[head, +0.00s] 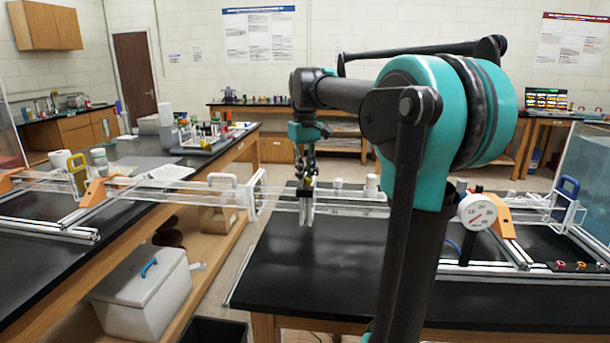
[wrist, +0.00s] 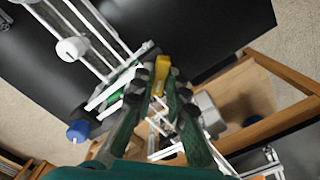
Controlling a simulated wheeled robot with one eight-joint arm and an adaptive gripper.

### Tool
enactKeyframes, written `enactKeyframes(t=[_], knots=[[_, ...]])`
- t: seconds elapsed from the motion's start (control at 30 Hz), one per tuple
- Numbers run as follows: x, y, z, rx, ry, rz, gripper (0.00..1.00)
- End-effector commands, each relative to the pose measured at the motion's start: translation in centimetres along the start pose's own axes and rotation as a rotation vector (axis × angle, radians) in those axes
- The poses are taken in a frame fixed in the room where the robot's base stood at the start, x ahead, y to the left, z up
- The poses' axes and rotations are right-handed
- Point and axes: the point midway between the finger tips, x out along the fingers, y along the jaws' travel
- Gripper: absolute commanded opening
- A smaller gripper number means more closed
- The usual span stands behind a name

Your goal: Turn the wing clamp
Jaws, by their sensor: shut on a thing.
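My gripper (head: 306,168) points down at the clear rail frame beside the near edge of the black table, in the head view. In the wrist view, the fingers of my gripper (wrist: 158,90) close on a small yellow piece (wrist: 161,70), which looks like the wing of the wing clamp. In the head view, the clamp's pale grey body (head: 306,206) hangs on the rail just below the fingers. The yellow wing is mostly hidden by the fingers there, so I cannot tell its exact angle.
The clear rail frame (head: 345,198) spans the gap between two black benches. A white handle (head: 222,181) and an orange bracket (head: 95,190) stand to the left. A round dial (head: 477,212) and a blue handle (head: 566,190) are to the right. The near table top (head: 310,260) is clear.

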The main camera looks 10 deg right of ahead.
Motion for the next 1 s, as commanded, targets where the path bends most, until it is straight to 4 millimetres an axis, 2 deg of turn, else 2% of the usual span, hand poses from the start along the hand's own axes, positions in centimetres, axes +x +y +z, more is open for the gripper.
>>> enactKeyframes(t=[0.43,1.0], knots=[[-0.05,0.02,-0.05,0.231,0.001,0.0,0.0],[-0.06,0.03,-0.06,0.266,0.001,0.0,0.0]])
